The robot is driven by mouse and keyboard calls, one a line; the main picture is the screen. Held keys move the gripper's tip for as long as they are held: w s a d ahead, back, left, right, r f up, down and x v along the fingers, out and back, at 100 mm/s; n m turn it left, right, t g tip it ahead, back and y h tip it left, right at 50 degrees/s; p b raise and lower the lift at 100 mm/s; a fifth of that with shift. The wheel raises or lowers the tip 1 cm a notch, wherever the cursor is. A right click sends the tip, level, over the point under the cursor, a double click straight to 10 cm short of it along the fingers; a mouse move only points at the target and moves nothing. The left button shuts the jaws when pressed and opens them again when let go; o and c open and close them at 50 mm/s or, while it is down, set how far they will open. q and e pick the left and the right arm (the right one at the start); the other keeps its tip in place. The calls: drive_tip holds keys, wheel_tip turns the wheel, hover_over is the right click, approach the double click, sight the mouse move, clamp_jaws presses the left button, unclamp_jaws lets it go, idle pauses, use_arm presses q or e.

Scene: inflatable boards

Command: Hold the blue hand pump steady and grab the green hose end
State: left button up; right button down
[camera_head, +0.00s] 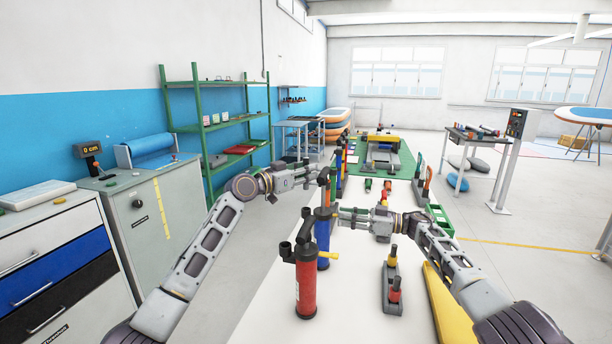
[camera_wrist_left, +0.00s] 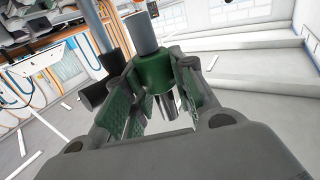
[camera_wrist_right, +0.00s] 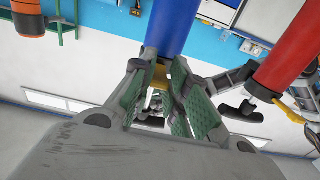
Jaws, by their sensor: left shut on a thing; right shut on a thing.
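The blue hand pump (camera_head: 323,240) stands upright on the white table, partly hidden behind a red hand pump (camera_head: 306,285). My right gripper (camera_head: 338,214) comes from the right and is shut on the blue pump. In the right wrist view the blue barrel (camera_wrist_right: 173,25) rises above the fingers, with a yellow part between them. My left gripper (camera_head: 322,180) is above, near the top of the blue pump. In the left wrist view it is shut around the green hose end (camera_wrist_left: 152,72), with a grey tube (camera_wrist_left: 143,33) coming out of it.
The red pump stands close in front of the blue one. A grey tool with a red part (camera_head: 392,284) lies to the right, near a yellow board (camera_head: 445,310) and a green crate (camera_head: 441,220). More pumps stand farther back. A green shelf (camera_head: 225,125) is at the left wall.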

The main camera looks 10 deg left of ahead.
drive_tip(key=c, duration=1.3)
unclamp_jaws()
drive_tip(key=shift+d, duration=0.15)
drive_tip(key=shift+s+d, duration=0.25)
drive_tip(key=shift+d, duration=1.7)
drive_tip(key=shift+s+d, duration=0.25)
drive_tip(key=shift+d, duration=1.65)
drive_tip(key=shift+s+d, duration=0.25)
drive_tip(key=shift+d, duration=1.7)
drive_tip(key=shift+s, duration=0.15)
